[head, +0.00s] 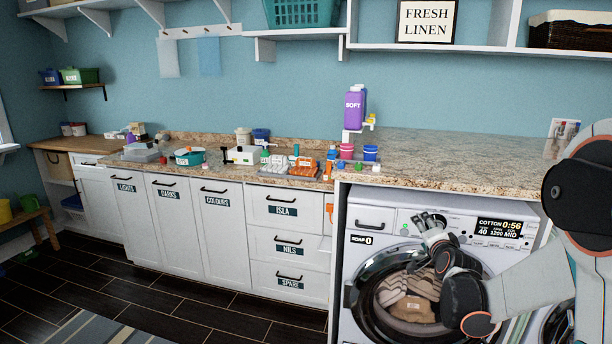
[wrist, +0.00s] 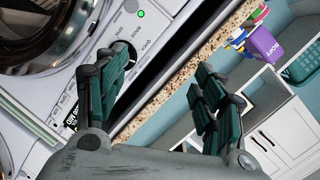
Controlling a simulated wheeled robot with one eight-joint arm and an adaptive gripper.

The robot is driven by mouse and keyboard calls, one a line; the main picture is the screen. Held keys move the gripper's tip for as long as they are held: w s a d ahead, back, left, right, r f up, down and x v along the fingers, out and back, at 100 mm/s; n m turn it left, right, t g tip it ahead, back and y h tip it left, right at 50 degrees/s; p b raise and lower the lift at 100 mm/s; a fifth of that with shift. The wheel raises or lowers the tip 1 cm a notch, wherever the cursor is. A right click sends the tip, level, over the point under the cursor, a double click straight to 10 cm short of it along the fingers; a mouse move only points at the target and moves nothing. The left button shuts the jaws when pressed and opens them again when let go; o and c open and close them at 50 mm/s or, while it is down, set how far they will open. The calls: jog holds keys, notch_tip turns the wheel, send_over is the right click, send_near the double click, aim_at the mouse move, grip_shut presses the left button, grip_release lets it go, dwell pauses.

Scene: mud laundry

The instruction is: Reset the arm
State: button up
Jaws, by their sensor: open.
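My gripper (head: 432,226) is raised in front of the washing machine (head: 372,215), near its control panel, in the head view. Its fingers are spread and nothing is between them. The wrist view also shows my gripper (wrist: 162,62) open and empty, with dark green finger pads. The panel with a dial and a green light is behind the left finger, and the counter edge runs behind the gap. My arm reaches in from the right, bent at the elbow, and hides part of the machine. I cannot tell whether a finger touches the panel.
Striped and tan laundry (head: 410,298) shows in the machine's round window. The display (head: 498,230) reads COTTON 0:56. A granite counter (head: 450,160) lies above, with a purple SOFT bottle (head: 354,108) at its left end. Labelled white drawers (head: 290,228) stand left; the dark floor (head: 200,310) there is mostly clear.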

jog(key=s+a+r+n+g+y, duration=0.1)
jog(key=s+a+r+n+g, duration=0.2)
jog(key=s+a, duration=0.45)
jog(key=s+a+r+n+g+y, duration=0.1)
jog(key=s+a+r+n, duration=0.3)
jog(key=s, duration=0.7)
jog(key=s+a+f+n+g, duration=0.1)
jog(key=s+f+n+g, duration=0.1)
jog(key=s, duration=0.9)
jog(key=s+a+f+n+g, duration=0.2)
jog(key=s+f+n, duration=0.2)
jog(key=s, duration=0.7)
jog(key=shift+s+a+n, duration=0.2)
jog(key=shift+n, duration=0.4)
